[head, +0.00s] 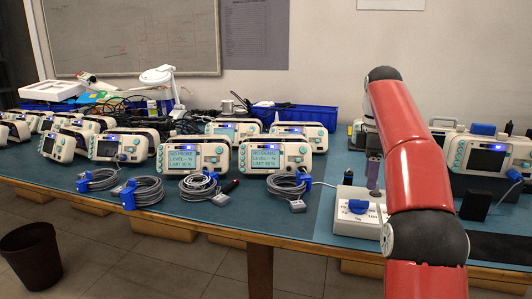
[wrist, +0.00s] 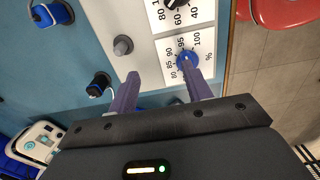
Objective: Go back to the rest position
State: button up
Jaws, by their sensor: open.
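My gripper (wrist: 161,76) shows in the wrist view with its two purple fingers apart and nothing between them. It is over a white box with printed dials. A blue knob (wrist: 187,58) on a percent scale lies close to the right fingertip; I cannot tell whether they touch. A grey knob (wrist: 122,45) is near the left fingertip. In the head view the white box (head: 343,222) stands on the bench, partly hidden by my red arm (head: 410,145).
The blue-topped bench (head: 230,222) holds several monitors, such as one with a lit screen (head: 193,157), and coiled grey cables (head: 146,191) along the front. More monitors (head: 490,156) stand right of my arm. Blue bins (head: 303,118) are behind. A dark bucket (head: 32,256) is on the floor.

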jog(key=shift+s+a+r+m, duration=0.25)
jog(key=shift+a+m, duration=0.05)
jog(key=shift+a, duration=0.05)
jog(key=shift+s+a+r+m+t, duration=0.3)
jog(key=shift+s+a, duration=0.1)
jog(key=shift+s, duration=0.15)
jog(key=s+a+f+m+t, duration=0.1)
jog(key=s+a+f+m, duration=0.15)
jog(key=s, duration=0.45)
jog(key=s+a+f+m+t, duration=0.2)
jog(key=s+f+m, duration=0.15)
jog(key=s, duration=0.35)
jog(key=s+a+f+m+t, duration=0.1)
jog(key=s+a+f+m, duration=0.2)
jog(key=s, duration=0.5)
jog(key=s+f+m+t, duration=0.1)
jog(key=s+f+m, duration=0.3)
jog(key=s+f, duration=0.3)
jog(key=shift+s+a+f+m, duration=0.15)
jog(key=shift+a+f+m, duration=0.15)
jog(key=shift+f, duration=0.35)
